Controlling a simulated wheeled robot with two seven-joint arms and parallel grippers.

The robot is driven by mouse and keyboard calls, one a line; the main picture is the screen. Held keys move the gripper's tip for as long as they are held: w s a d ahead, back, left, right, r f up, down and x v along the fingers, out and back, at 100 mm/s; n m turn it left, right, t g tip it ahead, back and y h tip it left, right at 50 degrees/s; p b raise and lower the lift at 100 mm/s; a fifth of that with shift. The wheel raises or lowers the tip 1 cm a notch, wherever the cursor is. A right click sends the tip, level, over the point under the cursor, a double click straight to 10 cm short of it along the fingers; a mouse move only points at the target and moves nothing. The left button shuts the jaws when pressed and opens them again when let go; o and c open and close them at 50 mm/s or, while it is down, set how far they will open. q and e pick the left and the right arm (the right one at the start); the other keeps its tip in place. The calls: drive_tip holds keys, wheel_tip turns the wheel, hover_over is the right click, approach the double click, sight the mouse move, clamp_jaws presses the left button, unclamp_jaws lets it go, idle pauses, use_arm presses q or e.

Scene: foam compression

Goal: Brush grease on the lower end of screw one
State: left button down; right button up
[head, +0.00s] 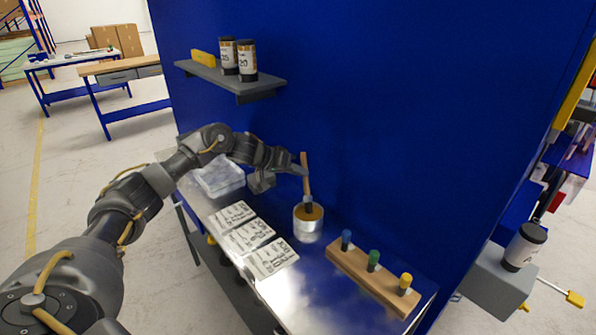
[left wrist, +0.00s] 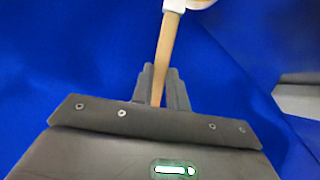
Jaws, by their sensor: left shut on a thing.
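My left gripper (head: 303,171) is shut on the wooden handle of a brush (head: 307,188). The brush stands nearly upright, its dark lower end at the mouth of a metal can (head: 308,231) with amber contents. Whether the bristles touch the contents cannot be told. In the left wrist view, the handle (left wrist: 166,58) runs between the two fingers (left wrist: 160,85) towards a pale round thing at the top edge. No screw can be made out for certain. My right gripper is not in view.
On the metal bench lie white printed cards (head: 253,237), a clear box (head: 219,178) and a wooden block (head: 375,278) with blue, green and yellow-topped pegs. A blue wall stands behind, with a shelf (head: 230,78).

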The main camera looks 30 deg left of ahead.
use_arm(q)
drive_tip(key=shift+f, duration=0.4)
idle(0.7)
wheel_tip(320, 180, up, 7)
drive_tip(key=p, duration=0.8)
idle(0.7)
